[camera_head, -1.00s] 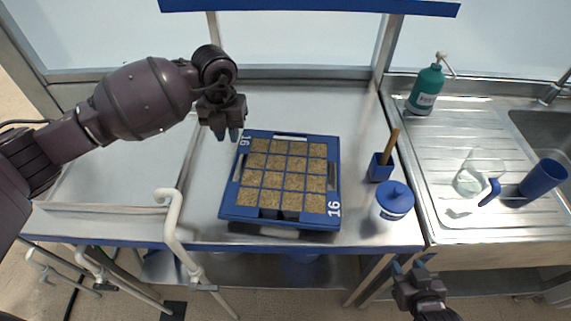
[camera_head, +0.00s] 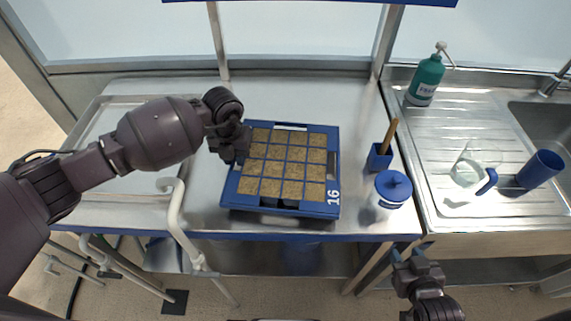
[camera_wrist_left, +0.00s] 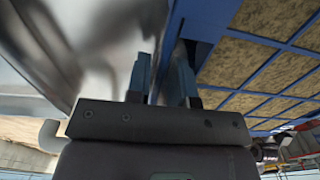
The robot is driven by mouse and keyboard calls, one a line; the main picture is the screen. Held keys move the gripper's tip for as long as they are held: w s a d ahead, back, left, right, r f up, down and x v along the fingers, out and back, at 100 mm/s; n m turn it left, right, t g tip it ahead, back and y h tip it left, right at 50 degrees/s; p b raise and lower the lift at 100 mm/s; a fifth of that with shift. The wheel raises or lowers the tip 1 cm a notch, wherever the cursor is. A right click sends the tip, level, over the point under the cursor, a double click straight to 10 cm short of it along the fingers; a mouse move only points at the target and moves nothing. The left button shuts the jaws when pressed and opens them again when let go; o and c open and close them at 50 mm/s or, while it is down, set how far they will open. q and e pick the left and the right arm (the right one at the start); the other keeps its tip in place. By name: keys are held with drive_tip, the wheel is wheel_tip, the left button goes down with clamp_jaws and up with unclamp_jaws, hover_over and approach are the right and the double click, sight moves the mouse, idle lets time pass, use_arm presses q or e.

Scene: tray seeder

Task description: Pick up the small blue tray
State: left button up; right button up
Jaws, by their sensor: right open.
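The small blue tray (camera_head: 281,211), marked 16, lies flat on the metal bench with square cells of brown, grainy fill. My left gripper (camera_head: 234,158) is at the tray's left side, over its edge, and its fingertips are hidden in the head view. In the left wrist view its two fingers (camera_wrist_left: 165,80) stand apart, with the blue tray edge (camera_wrist_left: 178,22) close by them. I cannot tell whether they press on the edge. My right gripper (camera_head: 411,261) is open and empty, low in front of the bench, away from the tray.
A small blue holder (camera_head: 379,160) with a wooden-handled tool and a blue-lidded jar (camera_head: 392,190) stand right of the tray. A green pump bottle (camera_head: 426,80), a clear jug (camera_head: 470,170) and a blue cup (camera_head: 540,170) stand by the sink. A white bent pipe (camera_head: 176,215) rises at the front.

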use_arm(q)
clamp_jaws()
idle(0.4)
